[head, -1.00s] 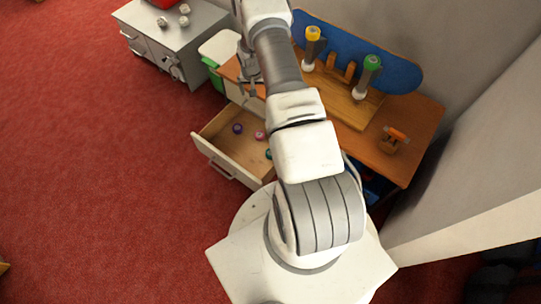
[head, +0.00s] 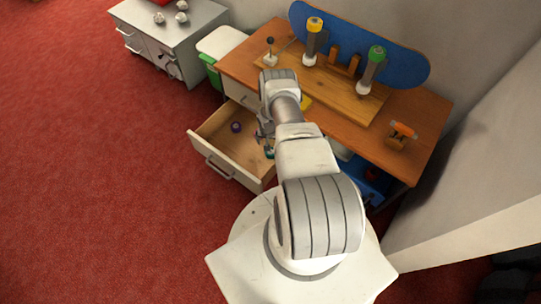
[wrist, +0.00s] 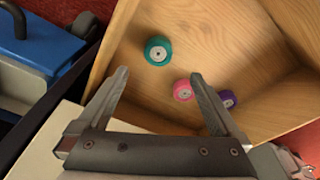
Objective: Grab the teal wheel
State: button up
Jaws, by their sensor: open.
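The teal wheel (wrist: 158,51) lies on the wooden floor of the open drawer (wrist: 215,35), with its pale hub showing in the wrist view. A small part of the teal wheel (head: 269,154) shows in the head view beside my gripper. My gripper (wrist: 160,75) is open and empty, over the drawer. In the wrist view the teal wheel appears just beyond the gap between the fingertips, apart from both. In the head view my gripper (head: 264,134) is partly hidden by my arm.
A pink wheel (wrist: 183,90) and a purple wheel (wrist: 227,98) lie near the teal one, by the right finger. The drawer's walls (head: 208,118) surround them. The bench top (head: 245,62) stands above and behind. A blue box (wrist: 45,45) is at the wrist view's left.

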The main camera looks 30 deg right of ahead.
jog(key=b, duration=0.2)
send_over(269, 153)
notch_tip(269, 153, down, 5)
jog(key=shift+s+f, duration=0.1)
jog(key=shift+s, duration=0.05)
jog(key=f+b, duration=0.2)
jog(key=f, duration=0.1)
jog(key=d+f+b, duration=0.1)
jog(key=f+b, duration=0.1)
jog(key=shift+w, duration=0.25)
jog(key=shift+r, duration=0.1)
jog(key=c, duration=1.4)
jog(key=shift+r, duration=0.1)
